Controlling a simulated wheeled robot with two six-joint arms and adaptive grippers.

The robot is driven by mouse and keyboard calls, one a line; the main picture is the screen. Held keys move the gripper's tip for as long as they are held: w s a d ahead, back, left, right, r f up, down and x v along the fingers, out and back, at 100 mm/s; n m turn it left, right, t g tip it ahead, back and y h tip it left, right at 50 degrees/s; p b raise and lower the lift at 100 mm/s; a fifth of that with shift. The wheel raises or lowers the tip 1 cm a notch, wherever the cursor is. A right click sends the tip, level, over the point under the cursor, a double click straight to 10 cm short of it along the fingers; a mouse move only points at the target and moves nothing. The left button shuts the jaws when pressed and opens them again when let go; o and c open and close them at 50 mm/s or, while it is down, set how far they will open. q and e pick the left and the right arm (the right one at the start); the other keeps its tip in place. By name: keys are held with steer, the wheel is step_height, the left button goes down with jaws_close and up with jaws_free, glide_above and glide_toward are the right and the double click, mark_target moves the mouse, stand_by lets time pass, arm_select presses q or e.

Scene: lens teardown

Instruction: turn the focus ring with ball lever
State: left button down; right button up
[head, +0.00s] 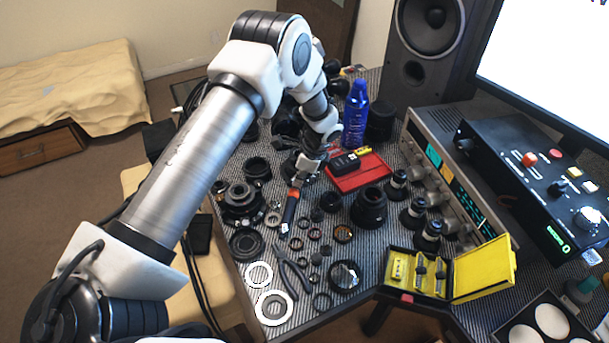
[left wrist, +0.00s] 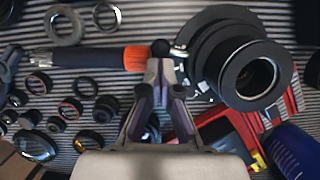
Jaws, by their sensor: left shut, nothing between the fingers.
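The lens barrel with its dark focus ring (left wrist: 205,55) lies at the upper right of the left wrist view. A short metal stem runs from its left side to a black ball (left wrist: 160,47), the ball lever. My left gripper (left wrist: 160,66) is shut and empty, its fingertips right at the ball in that view; I cannot tell whether they touch it. In the head view my left gripper (head: 299,180) is low over the bench, and my arm largely hides the focus ring. My right gripper is not in view.
An orange-and-black tool handle (left wrist: 100,58) lies left of the ball. A red tray (head: 361,175) and a blue can (head: 355,114) stand nearby. Loose rings and lens parts crowd the striped bench. An open yellow case (head: 482,268) sits at the front right.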

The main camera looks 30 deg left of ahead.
arm_select(q)
steer(key=shift+w, duration=0.1)
steer(key=shift+w+d+r, duration=0.1)
steer(key=shift+d+r, duration=0.05)
steer(key=shift+r, duration=0.05)
steer(key=v, duration=1.1)
steer(key=shift+r, duration=0.25)
